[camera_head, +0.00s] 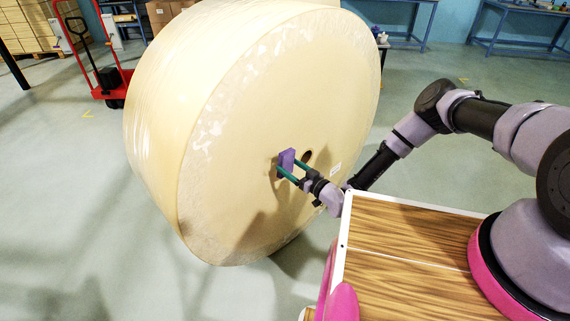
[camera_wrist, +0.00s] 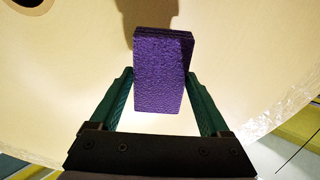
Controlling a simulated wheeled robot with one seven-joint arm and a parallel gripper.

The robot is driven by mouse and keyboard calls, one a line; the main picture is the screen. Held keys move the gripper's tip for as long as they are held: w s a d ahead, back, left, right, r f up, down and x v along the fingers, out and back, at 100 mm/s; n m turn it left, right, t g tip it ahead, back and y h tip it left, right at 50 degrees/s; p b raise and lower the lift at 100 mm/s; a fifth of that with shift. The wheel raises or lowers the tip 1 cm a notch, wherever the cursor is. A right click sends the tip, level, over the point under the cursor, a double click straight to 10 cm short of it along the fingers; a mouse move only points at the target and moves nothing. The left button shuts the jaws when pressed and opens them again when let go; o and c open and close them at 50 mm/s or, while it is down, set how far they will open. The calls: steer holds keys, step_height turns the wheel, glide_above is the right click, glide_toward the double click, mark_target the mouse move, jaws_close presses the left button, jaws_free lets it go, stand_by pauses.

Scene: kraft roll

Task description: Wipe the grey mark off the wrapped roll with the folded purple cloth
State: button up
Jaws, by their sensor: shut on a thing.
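The wrapped roll (camera_head: 240,130) is a large cream cylinder standing on its curved side, its flat end facing my arm. My gripper (camera_head: 285,169) is in front of that flat end, just left of the dark core hole (camera_head: 307,156). It is shut on the folded purple cloth (camera_head: 287,160). In the wrist view the cloth (camera_wrist: 163,75) is a thick block between the two green fingers (camera_wrist: 163,88), close to the pale face (camera_wrist: 70,60). I cannot tell if it touches. I see no clear grey mark; shadows lie on the face, and the cloth and gripper hide part of it.
A red hand truck (camera_head: 100,60) stands behind left, with pallets and boxes (camera_head: 165,12) at the back. Blue workbenches (camera_head: 520,12) line the far wall. The floor (camera_head: 70,190) at left is clear.

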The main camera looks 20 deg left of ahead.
steer(key=shift+s+d, duration=0.2)
steer(key=shift+d, duration=0.1)
steer(key=shift+d, duration=0.1)
steer(key=shift+v, duration=1.45)
